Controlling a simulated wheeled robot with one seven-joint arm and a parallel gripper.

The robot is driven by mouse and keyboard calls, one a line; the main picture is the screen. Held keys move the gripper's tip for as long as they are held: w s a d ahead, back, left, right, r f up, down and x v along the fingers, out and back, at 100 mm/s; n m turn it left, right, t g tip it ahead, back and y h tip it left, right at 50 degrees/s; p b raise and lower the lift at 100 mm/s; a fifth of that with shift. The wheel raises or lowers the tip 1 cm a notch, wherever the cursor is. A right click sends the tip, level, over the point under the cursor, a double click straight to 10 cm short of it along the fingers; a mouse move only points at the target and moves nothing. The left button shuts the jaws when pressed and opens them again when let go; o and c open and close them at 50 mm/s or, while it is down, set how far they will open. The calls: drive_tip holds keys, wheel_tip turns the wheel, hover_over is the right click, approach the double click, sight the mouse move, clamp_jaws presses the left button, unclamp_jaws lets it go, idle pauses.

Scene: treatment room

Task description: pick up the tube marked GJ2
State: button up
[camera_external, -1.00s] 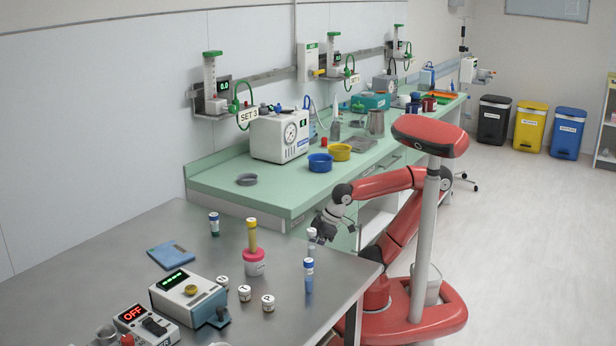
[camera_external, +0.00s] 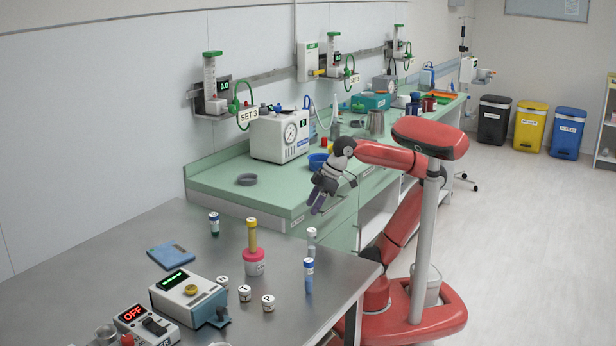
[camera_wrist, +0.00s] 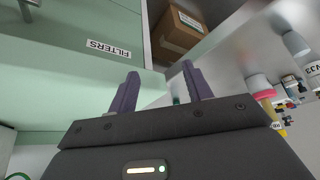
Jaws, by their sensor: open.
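Several capped tubes stand on the grey metal table. One with a white cap (camera_external: 311,242) stands near the far right edge, closest to my gripper (camera_external: 317,207). The external view is too small to read the tube labels, so I cannot tell which is GJ2. My gripper is open and empty above the table's far edge; its fingers show in the wrist view (camera_wrist: 160,88).
Small white-lidded jars (camera_external: 245,293), a device with a green display (camera_external: 187,291) and a blue pad (camera_external: 171,254) lie on the metal table (camera_external: 150,225). The green counter (camera_external: 215,178) with its drawers is behind. A cardboard box (camera_wrist: 178,33) shows in the wrist view.

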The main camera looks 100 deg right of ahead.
wheel_tip(320, 180, up, 10)
drive_tip(key=w+a+r+n+y+b, duration=0.2)
drive_tip(key=w+a+r+n, duration=0.1)
drive_tip(key=w+a, duration=0.55)
drive_tip(key=n+g+y+b, duration=0.1)
drive_tip(key=n+g+b, duration=0.15)
drive_tip(key=n, duration=0.35)
hover_over(306, 282)
drive_tip(key=s+d, duration=0.2)
drive_tip(key=shift+f, duration=3.95)
drive_tip(key=b+x, duration=0.1)
drive_tip(key=x, duration=0.1)
drive_tip(key=b+x, duration=0.1)
drive_tip(key=x, duration=0.2)
drive_tip(key=b+x, duration=0.1)
drive_tip(key=x, duration=0.2)
drive_tip(key=shift+s+d+f, duration=0.15)
drive_tip(key=shift+s, duration=0.1)
